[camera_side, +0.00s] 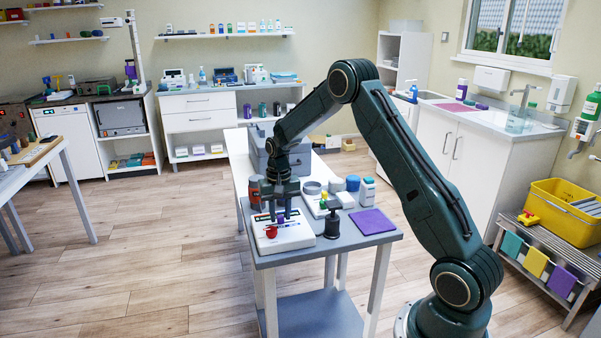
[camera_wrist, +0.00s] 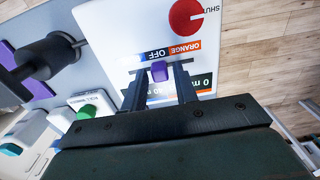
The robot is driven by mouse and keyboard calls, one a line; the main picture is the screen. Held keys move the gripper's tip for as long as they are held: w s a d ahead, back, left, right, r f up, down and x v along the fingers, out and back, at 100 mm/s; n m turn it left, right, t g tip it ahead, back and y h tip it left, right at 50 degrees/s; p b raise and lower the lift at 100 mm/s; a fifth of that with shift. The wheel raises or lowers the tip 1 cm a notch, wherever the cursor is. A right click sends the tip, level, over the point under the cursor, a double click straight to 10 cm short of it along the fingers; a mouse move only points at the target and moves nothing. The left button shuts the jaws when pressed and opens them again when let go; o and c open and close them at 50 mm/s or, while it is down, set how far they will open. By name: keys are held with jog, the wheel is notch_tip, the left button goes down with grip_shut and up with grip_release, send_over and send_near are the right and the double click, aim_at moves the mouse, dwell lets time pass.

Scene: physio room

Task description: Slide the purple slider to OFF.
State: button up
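A white control panel (camera_side: 292,241) lies on the small grey table, with my gripper (camera_side: 280,214) pointing down over it. In the wrist view the purple slider (camera_wrist: 159,71) stands on the panel (camera_wrist: 108,28), close to the printed word OFF. The word ORANGE is printed beside OFF. The two dark fingertips of my gripper (camera_wrist: 160,74) are on either side of the slider, with narrow gaps showing between them and it. My gripper is open. The slider (camera_side: 280,220) is small and partly hidden by the fingers in the side view.
A red round button (camera_side: 271,231) sits on the panel near the slider. A black knobbed post (camera_side: 333,222) stands just right of the panel. A purple mat (camera_side: 372,221), a white bottle (camera_side: 367,192) and small containers crowd the table behind and right.

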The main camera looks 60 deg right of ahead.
aim_at(280, 216)
jog(key=shift+o, duration=0.7)
notch_tip(280, 216, up, 14)
dwell(0.4)
jog(key=shift+a, duration=0.1)
